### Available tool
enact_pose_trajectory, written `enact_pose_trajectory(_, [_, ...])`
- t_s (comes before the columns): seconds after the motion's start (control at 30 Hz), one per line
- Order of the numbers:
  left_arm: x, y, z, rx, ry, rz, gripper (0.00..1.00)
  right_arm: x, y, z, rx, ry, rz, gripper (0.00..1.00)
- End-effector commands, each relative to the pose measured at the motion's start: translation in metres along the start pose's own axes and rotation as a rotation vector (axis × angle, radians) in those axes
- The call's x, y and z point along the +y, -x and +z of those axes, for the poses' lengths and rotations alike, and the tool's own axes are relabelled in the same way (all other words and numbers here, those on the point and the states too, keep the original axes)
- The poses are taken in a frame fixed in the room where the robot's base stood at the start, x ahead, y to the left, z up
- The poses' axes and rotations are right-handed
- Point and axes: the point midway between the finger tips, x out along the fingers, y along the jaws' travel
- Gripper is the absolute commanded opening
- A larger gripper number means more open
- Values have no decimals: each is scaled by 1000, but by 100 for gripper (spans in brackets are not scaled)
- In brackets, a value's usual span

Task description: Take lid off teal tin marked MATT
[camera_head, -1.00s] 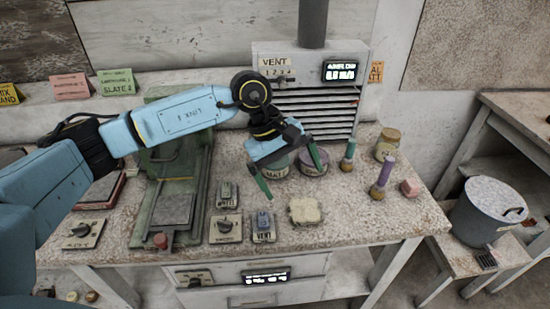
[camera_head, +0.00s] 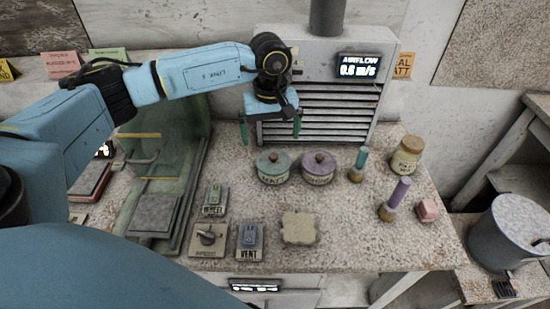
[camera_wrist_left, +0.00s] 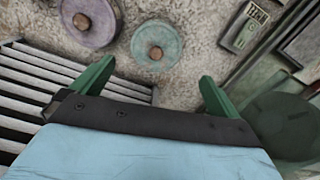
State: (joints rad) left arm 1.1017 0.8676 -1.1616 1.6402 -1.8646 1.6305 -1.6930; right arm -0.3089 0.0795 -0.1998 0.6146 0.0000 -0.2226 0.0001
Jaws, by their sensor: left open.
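The teal tin (camera_head: 273,167) stands on the bench in front of the vent unit, with its round lid and knob on; its label is only partly readable. It also shows from above in the left wrist view (camera_wrist_left: 157,45). A purple-lidded tin (camera_head: 319,168) stands close to its right. My left gripper (camera_head: 271,130) is open and empty, above and behind the teal tin near the vent slats. In the left wrist view its two green fingers (camera_wrist_left: 155,85) are spread wide, and the teal lid lies beyond them. My right gripper is not in view.
The slatted vent unit (camera_head: 318,100) rises close behind the tins. A green press (camera_head: 165,165) stands left. A green-handled tool (camera_head: 359,164), a purple-handled tool (camera_head: 395,198) and a jar (camera_head: 407,154) are right. Switch boxes (camera_head: 250,240) and a pale slab (camera_head: 299,228) sit in front.

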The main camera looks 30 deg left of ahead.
Motion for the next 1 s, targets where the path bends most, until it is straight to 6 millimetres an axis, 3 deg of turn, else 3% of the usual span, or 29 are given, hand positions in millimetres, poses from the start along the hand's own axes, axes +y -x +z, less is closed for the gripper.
enact_pose_trajectory(0.17, [0, -23, 0, -1, -1, -1, 100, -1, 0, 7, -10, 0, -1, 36])
enact_pose_trajectory(0.4, [3, -45, -1, -2, 1, -2, 100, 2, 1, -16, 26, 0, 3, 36])
enact_pose_trajectory(0.6, [5, -73, -3, -2, 0, -1, 100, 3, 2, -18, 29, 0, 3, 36])
enact_pose_trajectory(0.9, [5, -79, -3, 0, -1, 2, 100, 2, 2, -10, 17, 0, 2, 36])
enact_pose_trajectory(1.0, [5, -79, -3, 0, -1, 2, 90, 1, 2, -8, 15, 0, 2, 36])
